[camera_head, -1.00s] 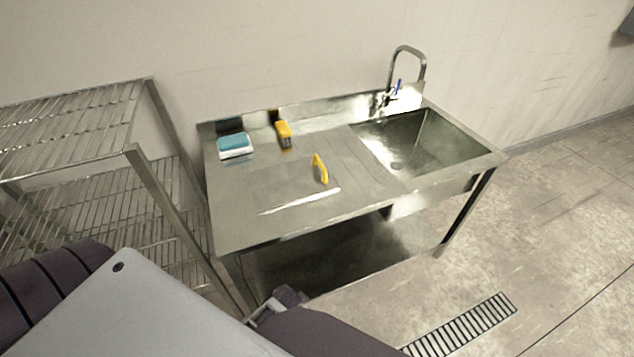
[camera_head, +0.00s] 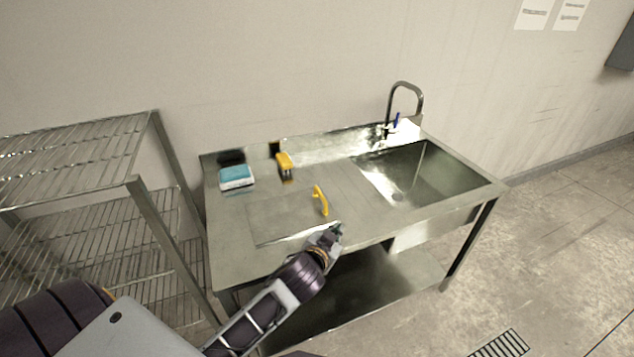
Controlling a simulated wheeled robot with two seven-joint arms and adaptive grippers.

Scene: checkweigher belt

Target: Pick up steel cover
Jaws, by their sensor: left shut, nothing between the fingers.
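The steel cover (camera_head: 283,216) looks like a thin flat plate lying on the steel counter, with a bright front edge. A yellow handle (camera_head: 320,200) stands up near its right side. My left gripper (camera_head: 336,232) is just in front of the cover's front right corner, nearer to me than the handle. It is shut and empty, and I cannot tell if it touches the cover or the counter. My right gripper is not in view.
A blue and white sponge-like block (camera_head: 237,178) and a yellow and black item (camera_head: 285,165) lie at the back of the counter. A sink basin (camera_head: 425,175) with a faucet (camera_head: 404,88) is at the right. A wire rack (camera_head: 100,165) stands close at the left.

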